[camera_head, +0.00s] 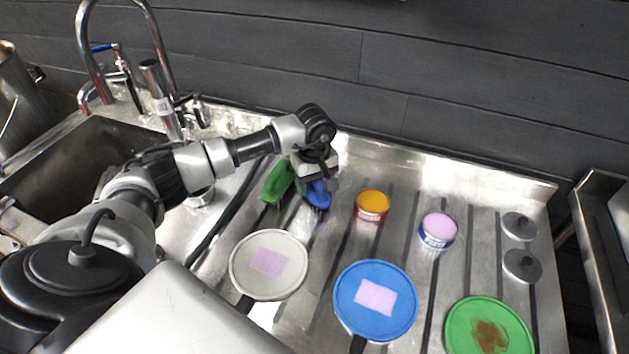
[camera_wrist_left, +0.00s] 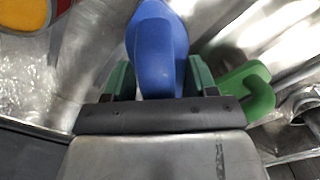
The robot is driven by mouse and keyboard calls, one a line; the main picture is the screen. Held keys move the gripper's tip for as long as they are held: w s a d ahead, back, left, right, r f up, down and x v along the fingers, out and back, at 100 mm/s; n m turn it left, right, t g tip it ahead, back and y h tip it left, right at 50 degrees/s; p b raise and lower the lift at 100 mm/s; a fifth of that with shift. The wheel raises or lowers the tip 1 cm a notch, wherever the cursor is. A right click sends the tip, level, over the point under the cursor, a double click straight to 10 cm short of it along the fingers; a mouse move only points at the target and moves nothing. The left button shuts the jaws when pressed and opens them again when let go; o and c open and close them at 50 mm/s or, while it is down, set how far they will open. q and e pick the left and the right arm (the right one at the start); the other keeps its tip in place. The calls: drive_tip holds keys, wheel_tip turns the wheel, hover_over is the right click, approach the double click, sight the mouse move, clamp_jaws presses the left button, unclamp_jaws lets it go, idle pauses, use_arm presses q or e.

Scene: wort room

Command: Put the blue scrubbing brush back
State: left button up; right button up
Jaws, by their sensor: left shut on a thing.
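The blue scrubbing brush (camera_head: 318,194) is below my left gripper (camera_head: 316,178) in the head view, beside a green brush (camera_head: 277,182). In the left wrist view the blue brush (camera_wrist_left: 156,50) stands between the two fingers of my left gripper (camera_wrist_left: 158,80), which is shut on it. The green brush (camera_wrist_left: 245,90) shows just right of the fingers there. The gripper hides part of the blue brush, and I cannot tell whether its lower end touches the drainboard (camera_head: 470,185). My right gripper is not in view.
On the drainboard are an orange-topped can (camera_head: 371,205), a pink-topped can (camera_head: 438,229), a white pan (camera_head: 268,280), a blue pan (camera_head: 355,318), a green pan (camera_head: 470,335) and two small grey lids (camera_head: 519,226). A sink (camera_head: 70,165) with a tall faucet (camera_head: 160,60) is at left.

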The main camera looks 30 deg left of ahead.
use_arm(q)
drive_tip(key=shift+f, duration=0.15)
drive_tip(key=o, duration=1)
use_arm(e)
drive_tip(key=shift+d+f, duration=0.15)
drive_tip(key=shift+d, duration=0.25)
use_arm(q)
drive_tip(key=shift+r, duration=0.35)
wheel_tip(320, 180, up, 10)
drive_tip(key=shift+r+b, duration=0.25)
drive_tip(key=shift+b, duration=0.4)
drive_tip(key=shift+r, duration=0.55)
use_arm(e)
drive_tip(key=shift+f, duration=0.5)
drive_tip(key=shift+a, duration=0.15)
